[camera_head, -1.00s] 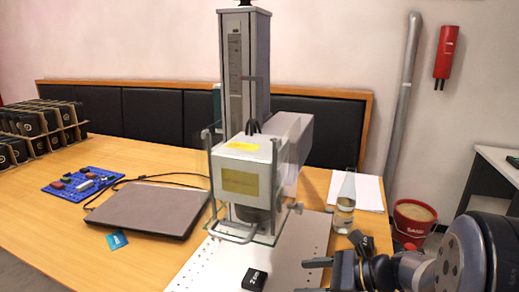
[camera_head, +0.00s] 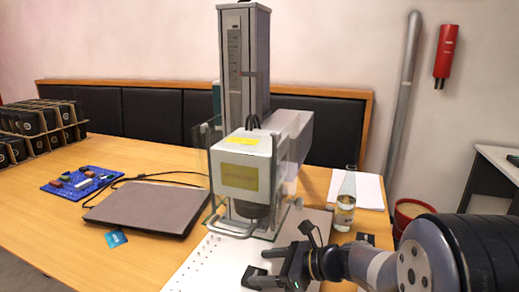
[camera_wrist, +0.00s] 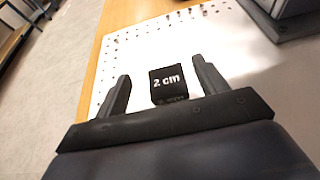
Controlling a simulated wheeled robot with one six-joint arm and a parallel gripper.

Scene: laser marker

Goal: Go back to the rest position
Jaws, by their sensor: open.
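My gripper (camera_head: 258,265) is open, low over the white perforated plate (camera_head: 212,262) in front of the laser marker. In the wrist view my gripper (camera_wrist: 162,78) shows two dark fingers with a small black block (camera_wrist: 168,84) between them. The block is marked "2 cm" in white, with a visible gap to each finger. I cannot tell how far below or beyond the fingertips it lies. In the head view I cannot clearly tell the block from the dark fingers.
The laser marker (camera_head: 243,178) with its tall column stands behind my gripper. A glass bottle (camera_head: 345,203) stands close to my arm, before white paper (camera_head: 358,190). A closed laptop (camera_head: 147,205), blue board (camera_head: 82,181) and blue card (camera_head: 116,238) lie left. A red bucket (camera_head: 401,222) stands right.

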